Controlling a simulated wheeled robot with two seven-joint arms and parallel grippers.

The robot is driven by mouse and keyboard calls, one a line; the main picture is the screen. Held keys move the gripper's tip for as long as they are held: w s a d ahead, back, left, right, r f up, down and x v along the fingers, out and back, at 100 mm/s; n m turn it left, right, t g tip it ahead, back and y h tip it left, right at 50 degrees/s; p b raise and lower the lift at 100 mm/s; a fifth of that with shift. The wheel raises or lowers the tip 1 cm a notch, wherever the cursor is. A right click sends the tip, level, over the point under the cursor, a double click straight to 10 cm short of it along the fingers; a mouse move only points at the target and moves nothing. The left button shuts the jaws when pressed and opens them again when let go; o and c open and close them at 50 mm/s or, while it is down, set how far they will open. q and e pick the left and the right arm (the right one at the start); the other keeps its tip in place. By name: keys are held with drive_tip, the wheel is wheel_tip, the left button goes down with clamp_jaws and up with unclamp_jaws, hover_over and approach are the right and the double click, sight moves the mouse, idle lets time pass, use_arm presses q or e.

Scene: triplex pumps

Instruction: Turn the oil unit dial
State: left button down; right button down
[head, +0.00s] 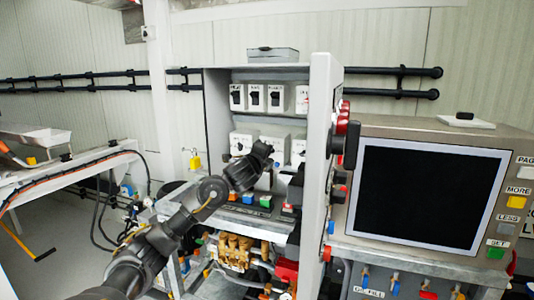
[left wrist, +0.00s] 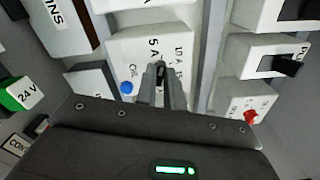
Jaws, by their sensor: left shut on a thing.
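The oil unit (left wrist: 140,45) is a white box in the left wrist view, with "5 A" and other amp marks printed around its small dark dial (left wrist: 160,74) and a blue button at one side. The fingers of my left gripper (left wrist: 160,80) are closed around the dial, one on each side, and hide most of it. In the head view my left gripper (head: 264,152) reaches into the open cabinet at the lower row of white units, and its dark wrist hides the unit it holds. My right gripper is in neither view.
The cabinet (head: 216,115) holds a row of white switch units (head: 275,98) above. Its open door (head: 320,130), with red and black knobs, stands close right of my left wrist. A screen panel (head: 430,195) is further right. Coloured buttons and brass fittings (head: 235,250) lie below.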

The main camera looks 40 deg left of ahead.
use_arm(q)
drive_tip(key=shift+n, duration=0.4)
drive_tip(key=c, duration=1.5)
unclamp_jaws()
drive_tip(key=v, duration=1)
drive_tip(key=shift+s+p, duration=0.3)
drive_tip(key=shift+s, duration=0.05)
drive_tip(key=shift+d, duration=0.15)
